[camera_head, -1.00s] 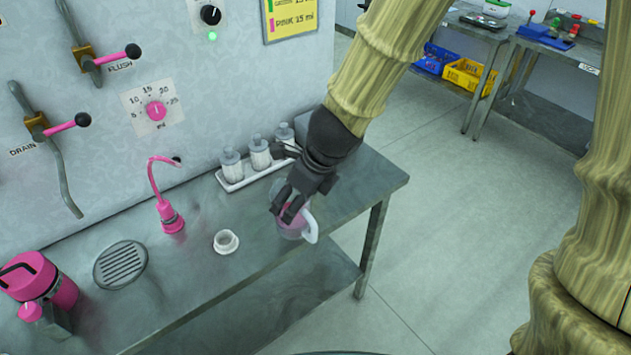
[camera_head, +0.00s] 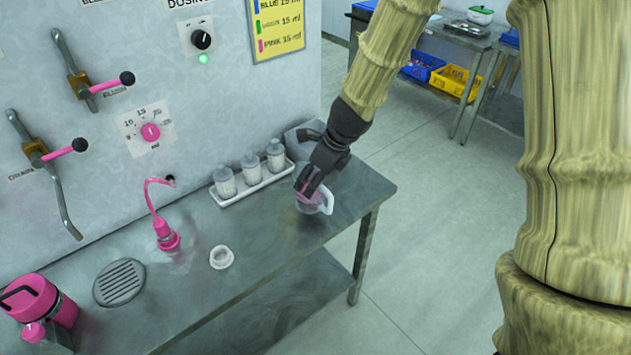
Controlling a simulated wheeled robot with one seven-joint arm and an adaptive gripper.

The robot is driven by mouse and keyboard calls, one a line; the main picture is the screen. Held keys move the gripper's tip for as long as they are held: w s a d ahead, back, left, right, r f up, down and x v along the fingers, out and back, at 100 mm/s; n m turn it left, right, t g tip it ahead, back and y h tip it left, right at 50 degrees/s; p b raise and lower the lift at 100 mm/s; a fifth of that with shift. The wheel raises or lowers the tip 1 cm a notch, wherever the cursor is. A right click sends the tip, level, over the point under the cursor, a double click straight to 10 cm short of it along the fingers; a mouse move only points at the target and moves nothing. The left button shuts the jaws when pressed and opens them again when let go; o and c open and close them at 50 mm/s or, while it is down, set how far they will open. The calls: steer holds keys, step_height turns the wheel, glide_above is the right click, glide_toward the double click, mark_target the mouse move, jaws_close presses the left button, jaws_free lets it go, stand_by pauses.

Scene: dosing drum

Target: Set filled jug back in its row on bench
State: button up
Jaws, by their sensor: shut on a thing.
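My gripper (camera_head: 306,188) is shut on a clear jug (camera_head: 316,204) with pink in it and a pale handle on its right side. The jug is near the right end of the steel bench (camera_head: 275,230), to the right of the white tray. I cannot tell whether its base touches the bench top. A grey jug-like shape (camera_head: 300,138) stands behind my gripper near the wall, partly hidden by my arm. My fingers cover the upper part of the held jug.
A white tray (camera_head: 262,183) holds three lidded bottles. A white ring-shaped piece (camera_head: 221,257), a pink spout (camera_head: 166,236), a round drain grille (camera_head: 119,282) and a pink container (camera_head: 38,300) are further left. The bench's right end has some bare room.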

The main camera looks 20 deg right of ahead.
steer(key=shift+w+d+f+p, duration=0.1)
steer(key=shift+w+d+f, duration=0.05)
steer(key=shift+f, duration=0.45)
steer(key=shift+w+d+f+p, duration=0.1)
steer(key=shift+d+f, duration=0.05)
steer(key=shift+f, duration=0.4)
steer(key=shift+w+d+f+p, duration=0.1)
steer(key=shift+w+d+f, duration=0.05)
steer(key=shift+f, duration=0.45)
steer(key=shift+a, duration=0.1)
steer(key=shift+f, duration=0.1)
steer(key=o, duration=1.7)
